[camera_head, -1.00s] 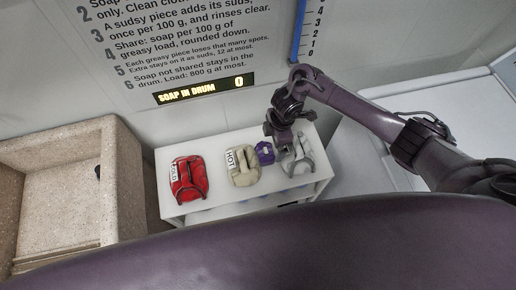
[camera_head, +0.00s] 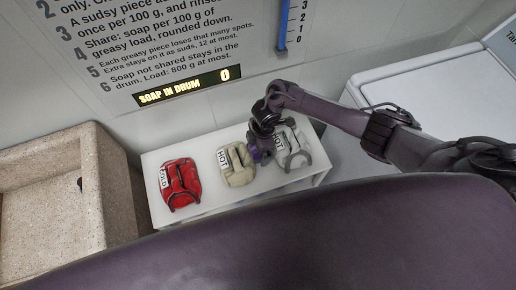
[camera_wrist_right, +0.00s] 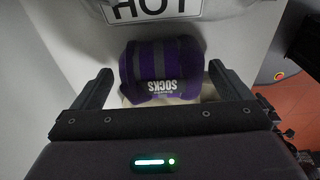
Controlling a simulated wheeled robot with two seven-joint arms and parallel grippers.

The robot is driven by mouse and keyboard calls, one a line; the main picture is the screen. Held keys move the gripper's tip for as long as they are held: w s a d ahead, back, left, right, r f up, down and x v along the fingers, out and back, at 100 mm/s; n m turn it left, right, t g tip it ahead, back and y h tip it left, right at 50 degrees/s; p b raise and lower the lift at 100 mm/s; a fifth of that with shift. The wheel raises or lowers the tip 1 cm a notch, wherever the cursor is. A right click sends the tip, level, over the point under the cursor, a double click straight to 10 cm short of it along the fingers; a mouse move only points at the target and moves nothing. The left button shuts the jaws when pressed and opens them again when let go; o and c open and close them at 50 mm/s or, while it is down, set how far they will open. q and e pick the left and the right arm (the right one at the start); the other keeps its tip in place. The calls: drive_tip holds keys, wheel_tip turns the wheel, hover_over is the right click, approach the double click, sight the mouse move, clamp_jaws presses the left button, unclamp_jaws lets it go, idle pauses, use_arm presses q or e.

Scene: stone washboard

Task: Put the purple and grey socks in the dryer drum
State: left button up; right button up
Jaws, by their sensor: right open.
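The purple and grey socks (camera_wrist_right: 161,66) are a rolled, striped bundle with an upside-down "SOCKS" label in the wrist view. They lie between the spread fingers of my right gripper (camera_wrist_right: 161,78), which is open; no grip on them shows. In the head view only a bit of the purple bundle (camera_head: 254,155) shows under my right gripper (camera_head: 260,148), on the white table between a cream bundle and a pale grey one. My left gripper is not in view. The dryer drum is not recognisable in these views.
The white table (camera_head: 224,206) also holds a red bundle (camera_head: 180,184), a cream bundle (camera_head: 236,166) and a pale grey bundle (camera_head: 294,146) close to the gripper. A stone basin (camera_head: 112,190) stands at left. A white surface (camera_head: 420,82) is at right.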

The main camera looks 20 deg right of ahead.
drive_tip(key=shift+f, duration=0.25)
drive_tip(key=c, duration=1.2)
